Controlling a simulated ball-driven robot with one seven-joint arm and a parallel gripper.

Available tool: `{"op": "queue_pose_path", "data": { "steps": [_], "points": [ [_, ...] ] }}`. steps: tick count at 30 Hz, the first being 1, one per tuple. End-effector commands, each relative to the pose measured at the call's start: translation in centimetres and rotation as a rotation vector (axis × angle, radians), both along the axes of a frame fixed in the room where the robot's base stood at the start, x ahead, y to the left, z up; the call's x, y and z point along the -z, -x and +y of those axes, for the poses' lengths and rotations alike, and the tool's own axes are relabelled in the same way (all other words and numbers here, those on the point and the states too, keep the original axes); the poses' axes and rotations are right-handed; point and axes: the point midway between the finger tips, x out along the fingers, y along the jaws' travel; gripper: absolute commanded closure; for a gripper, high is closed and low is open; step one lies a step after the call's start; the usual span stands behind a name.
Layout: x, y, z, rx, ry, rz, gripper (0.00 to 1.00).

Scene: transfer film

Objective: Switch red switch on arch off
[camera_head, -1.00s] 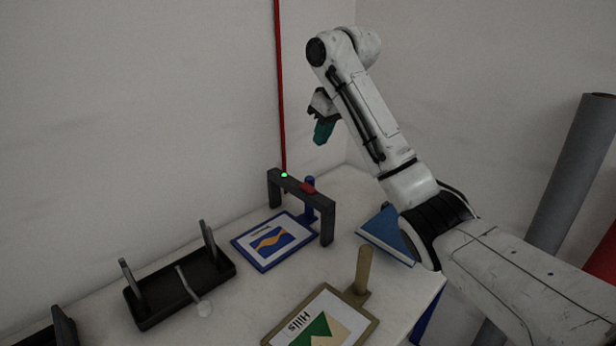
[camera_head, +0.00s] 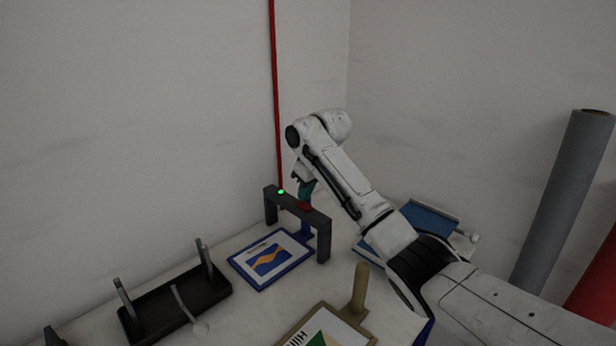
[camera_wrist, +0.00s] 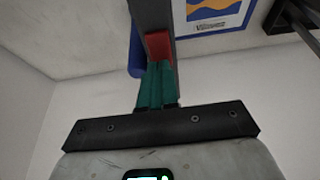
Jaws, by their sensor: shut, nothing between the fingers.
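The dark grey arch (camera_head: 323,238) stands on the table near the wall. Its top bar carries a lit green light (camera_head: 281,192) and a red switch (camera_head: 304,206). The red switch also shows in the wrist view (camera_wrist: 158,44), on the dark bar of the arch (camera_wrist: 150,13). My gripper (camera_head: 306,198) has teal fingers, shut and empty, pointing down at the red switch. In the wrist view the fingertips (camera_wrist: 159,66) reach the switch's near edge; I cannot tell whether they touch it.
A blue-framed picture (camera_head: 238,262) lies beside the arch. A tan-framed board (camera_head: 354,325) with an upright handle is in front. A black tray with posts (camera_head: 150,311) is at left. A blue object (camera_head: 425,222) lies behind my arm. Grey and red rolls stand at right.

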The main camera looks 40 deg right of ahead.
Motion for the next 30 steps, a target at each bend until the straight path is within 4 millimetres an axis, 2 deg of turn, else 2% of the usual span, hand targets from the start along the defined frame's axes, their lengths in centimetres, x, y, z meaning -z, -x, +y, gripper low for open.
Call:
{"op": "queue_pose_path", "data": {
  "steps": [6,18,30],
  "points": [
    [0.8,-0.1,0.0,0.000,0.000,0.000,1.00],
    [1.2,-0.5,0.1,-0.001,-0.002,0.000,1.00],
    [1.4,0.1,0.0,0.000,-0.003,0.006,1.00]
  ]
}}
